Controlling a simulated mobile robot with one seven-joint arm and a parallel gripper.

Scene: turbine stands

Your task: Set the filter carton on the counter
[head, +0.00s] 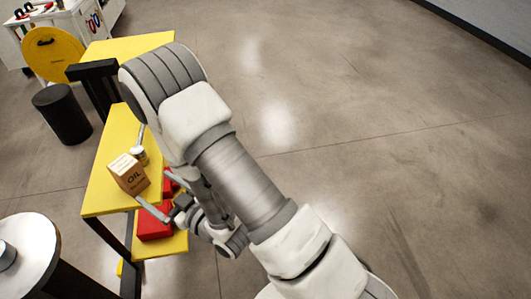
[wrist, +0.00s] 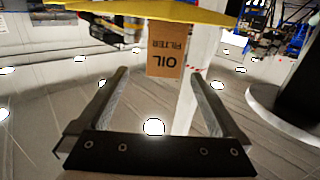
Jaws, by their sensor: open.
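The filter carton (head: 128,175), a brown box with a pale top and "OIL" on its side, appears to stand upright on the yellow counter (head: 100,198), near its right edge. It also shows in the wrist view (wrist: 166,63), upside down against the yellow counter (wrist: 190,17). My gripper (head: 151,187) is open, with its fingers pointing towards the carton from the right. In the wrist view my gripper (wrist: 158,73) frames the carton between its two fingertips, with nothing gripped. Whether the fingertips reach beside the carton or stop just short, I cannot tell.
A small jar (head: 139,155) stands behind the carton. Red bins (head: 153,224) sit on a lower yellow shelf below my gripper. A black drum (head: 62,114) and a round white table (head: 30,245) stand to the left. The floor to the right is clear.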

